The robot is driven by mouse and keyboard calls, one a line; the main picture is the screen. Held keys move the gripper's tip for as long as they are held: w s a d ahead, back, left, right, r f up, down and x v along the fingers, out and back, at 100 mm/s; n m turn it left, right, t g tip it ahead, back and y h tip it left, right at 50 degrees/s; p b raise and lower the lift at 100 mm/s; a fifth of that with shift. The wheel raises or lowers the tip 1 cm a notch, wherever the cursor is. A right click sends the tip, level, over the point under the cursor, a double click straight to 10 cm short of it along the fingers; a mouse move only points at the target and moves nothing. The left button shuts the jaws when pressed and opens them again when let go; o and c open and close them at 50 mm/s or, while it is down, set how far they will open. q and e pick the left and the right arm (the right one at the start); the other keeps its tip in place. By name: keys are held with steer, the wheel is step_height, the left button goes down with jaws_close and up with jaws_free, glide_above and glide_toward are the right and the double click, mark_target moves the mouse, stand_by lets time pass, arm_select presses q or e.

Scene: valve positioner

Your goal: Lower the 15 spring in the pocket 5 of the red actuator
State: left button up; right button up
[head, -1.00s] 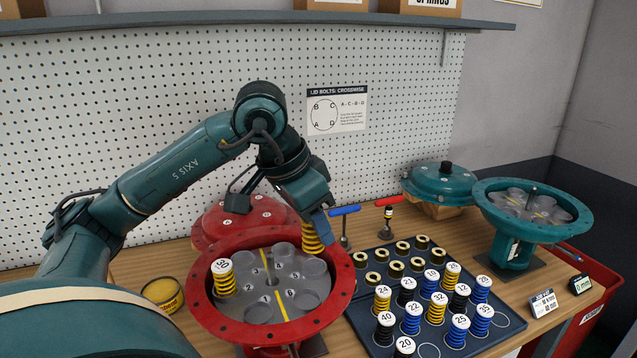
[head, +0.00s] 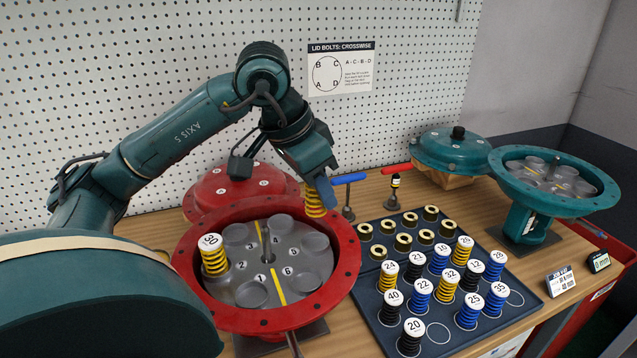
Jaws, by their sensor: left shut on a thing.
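My left gripper (head: 319,187) is shut on a yellow coil spring (head: 315,203). It holds the spring upright over the back right of the red actuator (head: 344,277); the number on top of the spring is hidden. The actuator is an open round bowl with numbered pockets. The pocket beside the number 5 (head: 316,243), at the right of the bowl, looks empty and lies below the held spring in the picture. A yellow spring marked 30 (head: 213,256) stands in a left pocket. The other pockets look empty. My right gripper is not in view.
A dark tray (head: 448,335) right of the actuator holds several numbered springs and brass rings. A red lid (head: 235,190) lies behind the actuator. Blue- and red-handled tools (head: 348,180) stand near its back right. A teal actuator (head: 560,203) and teal lid (head: 450,152) are farther right.

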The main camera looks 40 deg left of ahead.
mark_target(317, 214)
arm_select(q)
steer(key=shift+f+b, duration=0.5)
steer(key=shift+f, duration=0.3)
step_height(317, 214, down, 2)
steer(key=shift+f+b, duration=0.2)
steer(key=shift+b, duration=0.8)
steer(key=shift+f+b, duration=0.15)
steer(key=shift+b, duration=0.15)
steer(key=shift+s, duration=0.1)
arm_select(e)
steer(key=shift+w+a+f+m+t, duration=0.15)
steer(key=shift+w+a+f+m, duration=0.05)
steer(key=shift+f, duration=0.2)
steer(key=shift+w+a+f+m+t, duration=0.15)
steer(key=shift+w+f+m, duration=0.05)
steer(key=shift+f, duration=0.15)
arm_select(q)
steer(key=shift+f+b, duration=0.45)
steer(key=shift+b, duration=0.1)
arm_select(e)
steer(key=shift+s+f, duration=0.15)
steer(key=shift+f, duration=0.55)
arm_select(q)
steer(key=shift+f+b, duration=0.6)
steer(key=shift+f, duration=0.05)
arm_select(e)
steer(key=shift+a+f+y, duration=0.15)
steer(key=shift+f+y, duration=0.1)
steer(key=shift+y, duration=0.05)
